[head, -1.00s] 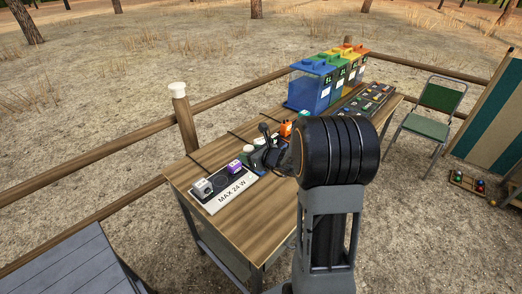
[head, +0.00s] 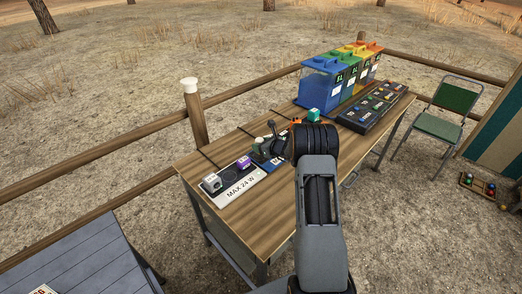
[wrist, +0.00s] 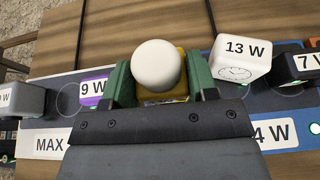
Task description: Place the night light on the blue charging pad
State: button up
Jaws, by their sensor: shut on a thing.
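My gripper (wrist: 152,85) has green fingers shut on the night light (wrist: 157,66), which has a white dome and a yellow base. In the wrist view it is upright above a slate-blue strip with white labels. A purple 9 W block (wrist: 93,90) is just left, and a white 13 W clock block (wrist: 238,60) is right. In the head view my gripper (head: 262,146) is small, over the row of pads. Part of the blue charging pad (head: 272,166) shows below it, largely hidden by my arm. I cannot tell whether the light touches a pad.
A pale pad marked MAX 24 W (head: 240,188) carries a grey block (head: 212,182) and the purple block. A teal block (head: 313,115) stands further back. Coloured bins (head: 320,80) and a dark tray (head: 377,106) are at the table's far end. The front tabletop (head: 255,222) is clear.

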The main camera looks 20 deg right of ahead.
jog(key=shift+w+f, duration=0.15)
jog(key=shift+f, duration=0.1)
notch_tip(320, 180, down, 2)
jog(key=shift+w+f+p, duration=0.1)
jog(key=shift+p, duration=0.35)
jog(key=shift+d+f, duration=0.1)
jog(key=shift+f, duration=0.4)
jog(key=shift+f, duration=0.2)
jog(key=o, duration=1)
jog(key=shift+c, duration=0.2)
jog(key=shift+r, duration=0.1)
